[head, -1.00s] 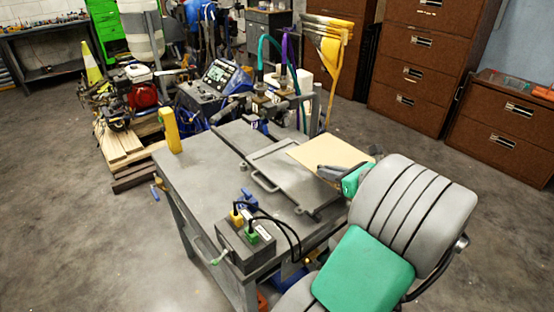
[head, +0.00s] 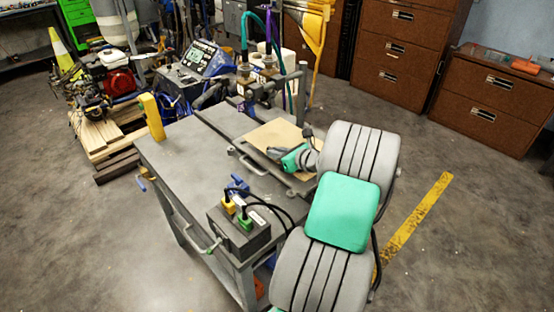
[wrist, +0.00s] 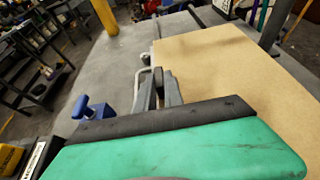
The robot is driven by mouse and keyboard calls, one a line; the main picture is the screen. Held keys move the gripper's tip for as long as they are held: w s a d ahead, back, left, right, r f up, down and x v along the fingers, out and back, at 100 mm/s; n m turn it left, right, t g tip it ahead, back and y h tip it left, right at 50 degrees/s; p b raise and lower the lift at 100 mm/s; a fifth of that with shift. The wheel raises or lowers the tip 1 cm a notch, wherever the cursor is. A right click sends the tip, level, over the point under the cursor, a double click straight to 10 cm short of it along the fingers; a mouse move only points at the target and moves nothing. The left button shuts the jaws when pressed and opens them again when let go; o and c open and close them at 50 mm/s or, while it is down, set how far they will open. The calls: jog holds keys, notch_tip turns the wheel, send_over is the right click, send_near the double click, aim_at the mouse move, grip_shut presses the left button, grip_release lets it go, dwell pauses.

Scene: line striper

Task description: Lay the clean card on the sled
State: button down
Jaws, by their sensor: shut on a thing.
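The clean card is a flat tan sheet (head: 277,139), held level over the grey sled plate (head: 250,163) on the metal table. It covers much of the plate; the plate's front strip and its bar handle (head: 246,169) stay in view. I cannot tell whether the card touches the sled.
A grey box with yellow and green plugs (head: 240,228) and black cables sits at the table's front. A blue clamp (head: 238,186) is beside it. A yellow post (head: 151,116) stands at the left corner. Hoses and a post (head: 302,90) rise behind. The table's left top is clear.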

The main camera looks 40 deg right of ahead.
jog(key=shift+f, duration=1.5)
jog(key=shift+f, duration=0.1)
jog(key=shift+f, duration=0.15)
jog(key=c, duration=1.5)
grip_release()
jog(key=shift+o, duration=0.2)
jog(key=shift+s+d+r, duration=0.1)
jog(key=shift+r, duration=0.2)
jog(key=v, duration=1.1)
jog(key=shift+s+r, duration=0.15)
jog(key=shift+s, duration=0.25)
